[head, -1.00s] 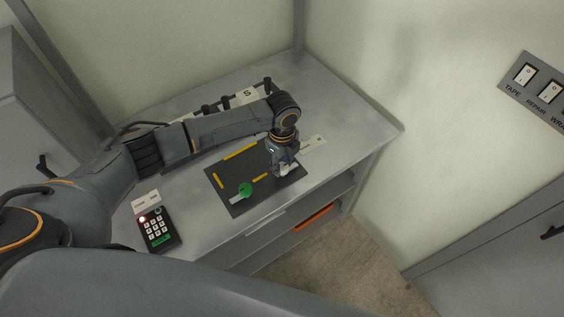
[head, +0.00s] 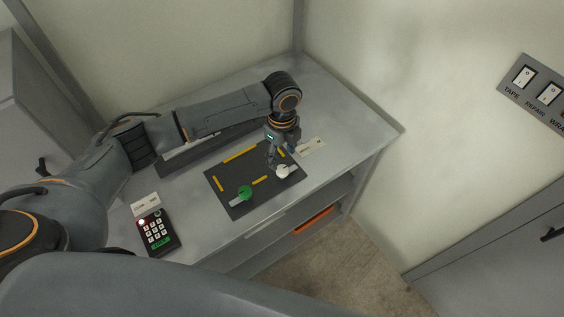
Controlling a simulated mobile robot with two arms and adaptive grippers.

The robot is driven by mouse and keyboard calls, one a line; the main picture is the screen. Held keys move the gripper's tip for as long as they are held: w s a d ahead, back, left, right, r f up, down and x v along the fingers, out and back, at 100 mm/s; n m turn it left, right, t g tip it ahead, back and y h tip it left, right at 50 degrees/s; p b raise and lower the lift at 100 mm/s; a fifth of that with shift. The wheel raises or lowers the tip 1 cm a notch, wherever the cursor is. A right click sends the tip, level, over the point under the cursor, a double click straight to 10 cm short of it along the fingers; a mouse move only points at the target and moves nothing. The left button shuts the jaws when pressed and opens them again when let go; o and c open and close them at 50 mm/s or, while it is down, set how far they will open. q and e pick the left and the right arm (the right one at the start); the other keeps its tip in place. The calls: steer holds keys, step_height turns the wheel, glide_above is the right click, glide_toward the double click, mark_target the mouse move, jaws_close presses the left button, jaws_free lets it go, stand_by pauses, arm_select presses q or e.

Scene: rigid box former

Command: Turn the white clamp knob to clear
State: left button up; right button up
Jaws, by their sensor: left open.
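The white clamp knob (head: 282,171) sits on the right part of the dark plate (head: 224,196) on the grey bench. A green knob (head: 244,192) with a pale bar stands on the same plate, to the left of the white one. My left gripper (head: 281,160) is open above and just behind the white knob, pointing down. The knob's top shows clear of the fingers. The knob's pointing direction is too small to tell. My right gripper is not in view.
Yellow strips (head: 240,153) mark the plate. A keypad (head: 157,232) with a red light stands at the front left. A label (head: 312,145) lies to the right of the plate. A switch panel (head: 540,88) is on the right wall. The bench's right end is clear.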

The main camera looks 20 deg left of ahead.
mark_target(282, 169)
arm_select(q)
step_height(282, 169, up, 6)
stand_by(0.7)
